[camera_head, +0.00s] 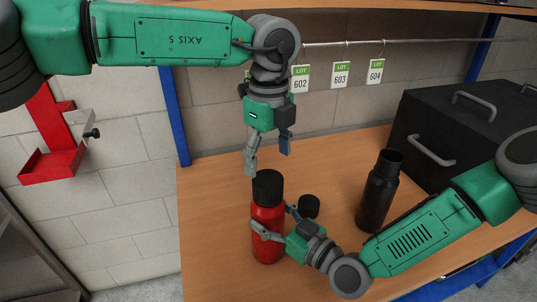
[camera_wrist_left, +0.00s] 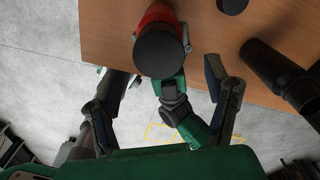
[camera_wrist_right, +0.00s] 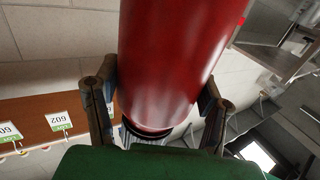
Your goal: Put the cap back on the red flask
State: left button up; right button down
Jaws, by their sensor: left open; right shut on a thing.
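The red flask (camera_head: 267,229) stands upright on the wooden table, with a wide black cap (camera_head: 267,187) on its top. How tightly the cap sits cannot be told. My right gripper (camera_head: 275,220) is shut around the flask's body; the red body also fills the right wrist view (camera_wrist_right: 175,55), held between both fingers. My left gripper (camera_head: 268,159) is open and empty just above the cap, fingers pointing down. In the left wrist view the cap (camera_wrist_left: 162,55) lies ahead of the spread fingers, touching neither. A smaller black cap (camera_head: 309,206) lies on the table behind the flask.
A black bottle (camera_head: 378,192) stands upright to the right, its narrow neck bare. A black case (camera_head: 465,125) with handles stands at the back right. Lot tags (camera_head: 341,74) hang from a rail. A red holder (camera_head: 52,165) is on the wall at left. The table's left edge is near the flask.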

aim_at(269, 178)
pick_arm(q)
jog(key=n, duration=0.7)
jog(key=shift+r+n, duration=0.1)
jog(key=shift+n, duration=0.3)
jog(key=shift+f, duration=4)
